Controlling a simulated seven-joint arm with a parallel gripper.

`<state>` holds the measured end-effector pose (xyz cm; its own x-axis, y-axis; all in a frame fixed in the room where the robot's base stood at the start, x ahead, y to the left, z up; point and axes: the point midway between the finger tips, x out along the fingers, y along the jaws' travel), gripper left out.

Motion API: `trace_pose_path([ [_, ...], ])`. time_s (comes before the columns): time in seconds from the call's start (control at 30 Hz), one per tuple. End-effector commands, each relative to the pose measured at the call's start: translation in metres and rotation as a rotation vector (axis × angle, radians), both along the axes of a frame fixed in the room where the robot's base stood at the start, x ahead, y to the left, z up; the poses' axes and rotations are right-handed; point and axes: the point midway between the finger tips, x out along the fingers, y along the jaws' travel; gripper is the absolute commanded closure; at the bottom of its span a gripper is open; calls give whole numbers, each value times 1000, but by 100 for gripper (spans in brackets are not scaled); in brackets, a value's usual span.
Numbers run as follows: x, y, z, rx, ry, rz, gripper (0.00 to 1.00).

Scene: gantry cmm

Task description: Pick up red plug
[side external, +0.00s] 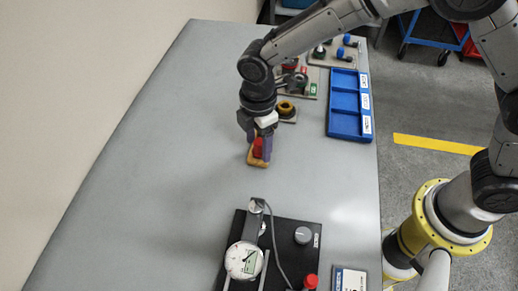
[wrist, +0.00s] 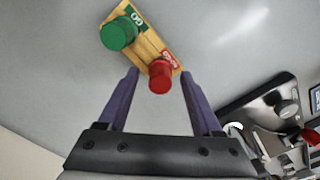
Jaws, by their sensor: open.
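The red plug (wrist: 160,78) stands in a small wooden block (wrist: 148,44), beside a green plug (wrist: 117,34) in the same block. In the side view the red plug (side external: 258,149) shows on the block (side external: 259,161), right at my fingertips; the green plug is hidden there. My gripper (wrist: 158,82) is open. In the wrist view its two purple fingers lie to the left and right of the red plug, with a gap on each side. In the side view my gripper (side external: 258,146) points down at the block.
A black plate with a dial gauge (side external: 243,261) and a red knob (side external: 311,281) stands at the front. A blue compartment tray (side external: 346,103) and several gauge fixtures are behind and to the right. The table's left side (side external: 150,150) is clear.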

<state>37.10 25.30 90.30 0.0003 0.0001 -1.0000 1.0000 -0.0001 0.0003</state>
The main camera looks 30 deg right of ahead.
Motion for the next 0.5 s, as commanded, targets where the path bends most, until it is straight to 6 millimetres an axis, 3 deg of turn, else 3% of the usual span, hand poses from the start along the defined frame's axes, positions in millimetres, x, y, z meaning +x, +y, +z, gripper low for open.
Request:
trace_pose_path([
  [0.2,0,0,-1,0,0,0,34],
  [0.5,0,0,0,0,0,0,88],
])
